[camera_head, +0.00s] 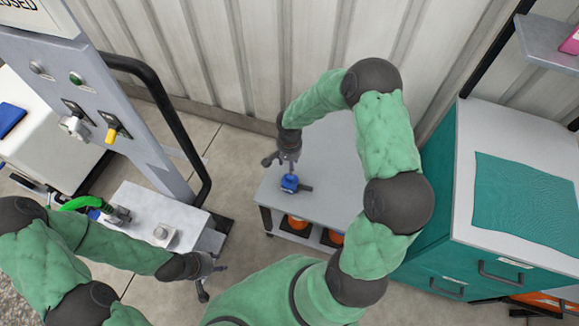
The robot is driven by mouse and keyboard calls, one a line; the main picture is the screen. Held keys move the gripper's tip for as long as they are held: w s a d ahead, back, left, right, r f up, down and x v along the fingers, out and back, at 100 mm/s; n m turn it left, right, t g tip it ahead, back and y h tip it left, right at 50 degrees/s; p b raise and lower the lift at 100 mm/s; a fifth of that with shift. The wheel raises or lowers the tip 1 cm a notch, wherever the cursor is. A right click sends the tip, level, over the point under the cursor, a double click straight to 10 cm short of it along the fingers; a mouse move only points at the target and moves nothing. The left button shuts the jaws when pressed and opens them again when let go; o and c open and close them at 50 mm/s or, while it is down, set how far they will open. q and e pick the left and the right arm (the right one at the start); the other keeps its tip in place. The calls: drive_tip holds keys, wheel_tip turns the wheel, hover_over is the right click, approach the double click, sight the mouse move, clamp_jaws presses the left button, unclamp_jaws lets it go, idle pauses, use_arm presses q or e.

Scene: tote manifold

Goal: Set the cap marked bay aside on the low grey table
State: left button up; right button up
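A small blue cap (290,183) with a dark piece at its side sits on the low grey table (330,165), near its front left part. Any marking on it is too small to read. My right gripper (281,164) is just above and behind the cap, its fingers spread apart and apparently not around it. Whether a fingertip touches the cap I cannot tell. My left gripper (212,284) is open and empty, low in front of the grey bench (150,205) at the left.
The grey bench carries metal fittings, one with a green hose (82,203). A grey panel (95,100) with valves and a black rail (165,105) stands behind it. Orange items (298,222) sit under the low table. A teal cabinet (470,220) stands at the right. The low table's top is otherwise mostly clear.

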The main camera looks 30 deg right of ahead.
drive_tip(key=s+a+f+n+y, duration=0.2)
drive_tip(key=s+a+f+n, duration=0.1)
drive_tip(key=s+a, duration=0.5)
drive_tip(key=s+a+f+n+y, duration=0.2)
drive_tip(key=s+a+f+n, duration=0.2)
drive_tip(key=s+a, duration=0.5)
drive_tip(key=shift+a+f, duration=0.5)
drive_tip(key=shift+f, duration=0.15)
